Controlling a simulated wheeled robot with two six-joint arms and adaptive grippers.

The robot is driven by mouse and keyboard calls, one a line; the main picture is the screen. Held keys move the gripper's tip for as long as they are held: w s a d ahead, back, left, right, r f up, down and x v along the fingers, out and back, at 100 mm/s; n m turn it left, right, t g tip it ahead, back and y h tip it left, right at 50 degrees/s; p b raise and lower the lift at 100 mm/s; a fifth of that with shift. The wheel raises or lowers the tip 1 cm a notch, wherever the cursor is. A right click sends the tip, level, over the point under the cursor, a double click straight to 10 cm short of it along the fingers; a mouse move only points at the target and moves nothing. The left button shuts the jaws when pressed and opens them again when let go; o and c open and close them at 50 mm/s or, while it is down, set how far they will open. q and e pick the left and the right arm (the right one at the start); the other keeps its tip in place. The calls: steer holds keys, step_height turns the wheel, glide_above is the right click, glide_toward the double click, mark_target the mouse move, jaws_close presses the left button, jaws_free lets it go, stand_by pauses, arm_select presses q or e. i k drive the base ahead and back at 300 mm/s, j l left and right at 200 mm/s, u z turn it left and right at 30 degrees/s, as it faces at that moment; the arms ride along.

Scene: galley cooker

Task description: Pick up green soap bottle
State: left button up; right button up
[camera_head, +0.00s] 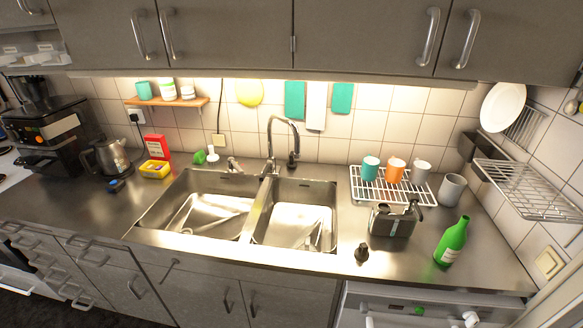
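A green bottle (452,243) with a pale label stands upright on the steel counter, to the right of the sink and near the front edge. A smaller green item (200,157) stands at the back of the counter, left of the tap; it is too small to tell what it is. Neither of my grippers is in view, and nothing covers the green bottle.
A grey metal box-like appliance (393,222) and a small dark object (362,253) are left of the bottle. A wire rack (362,193) with cups and a grey mug (451,188) stand behind. A wire shelf (527,190) juts from the right wall. The double sink (246,222) is mid-counter.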

mark_target(451, 245)
steer(key=z, duration=1.5)
steer(key=k+l, duration=0.05)
steer(key=l, duration=0.05)
